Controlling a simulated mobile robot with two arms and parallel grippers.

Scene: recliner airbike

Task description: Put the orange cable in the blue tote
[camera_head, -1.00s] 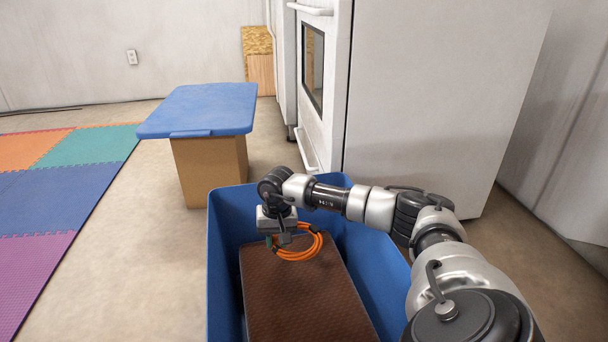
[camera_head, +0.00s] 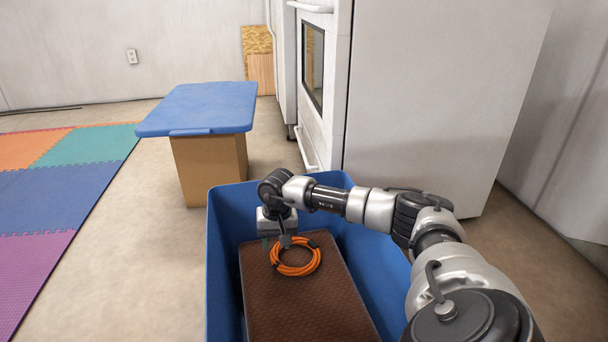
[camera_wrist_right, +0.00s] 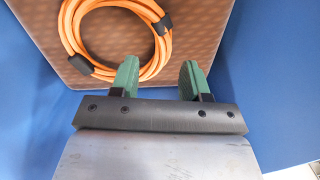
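The orange cable (camera_head: 296,256) is a coiled loop with black ties. It lies on a brown textured box (camera_head: 300,305) inside the blue tote (camera_head: 226,215). My right gripper (camera_head: 283,241) is inside the tote, above the far edge of the coil. In the right wrist view the two green fingers (camera_wrist_right: 160,80) are apart with nothing between them, and the cable (camera_wrist_right: 95,35) lies just past the left fingertip. Whether that finger touches the cable I cannot tell. My left gripper is not in view.
A blue lid (camera_head: 200,108) rests on a cardboard box (camera_head: 210,165) behind the tote. A white appliance (camera_head: 430,100) stands at the back right. Coloured foam mats (camera_head: 50,205) cover the floor at left. Bare floor lies between the mats and the tote.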

